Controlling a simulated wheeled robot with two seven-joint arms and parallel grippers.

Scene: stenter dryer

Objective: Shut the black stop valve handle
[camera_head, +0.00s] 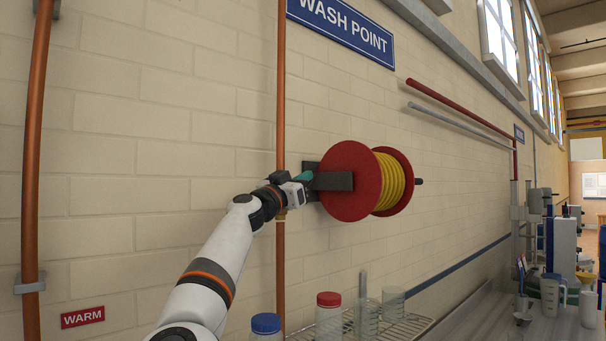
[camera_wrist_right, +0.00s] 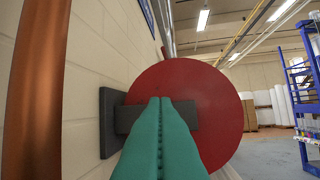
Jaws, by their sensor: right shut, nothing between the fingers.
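I cannot make out the black stop valve handle in either view; my right wrist covers part of the copper pipe (camera_head: 281,110). A small brass-coloured part (camera_head: 281,214) shows at that pipe just below my wrist. My right gripper (camera_head: 308,176) is at the pipe's right side, in front of the dark bracket (camera_head: 334,182) of the hose reel. In the right wrist view my green fingers (camera_wrist_right: 160,99) are shut with nothing between them. They overlap the dark bracket (camera_wrist_right: 128,118) in the picture; I cannot tell whether they touch it. My left gripper is not in view.
A red reel (camera_head: 350,180) with yellow hose (camera_head: 391,184) is on the wall right of my gripper. Another copper pipe (camera_head: 35,150) runs up the left. Bottles with blue (camera_head: 266,323) and red (camera_head: 329,299) caps stand below. The wall between the pipes is clear.

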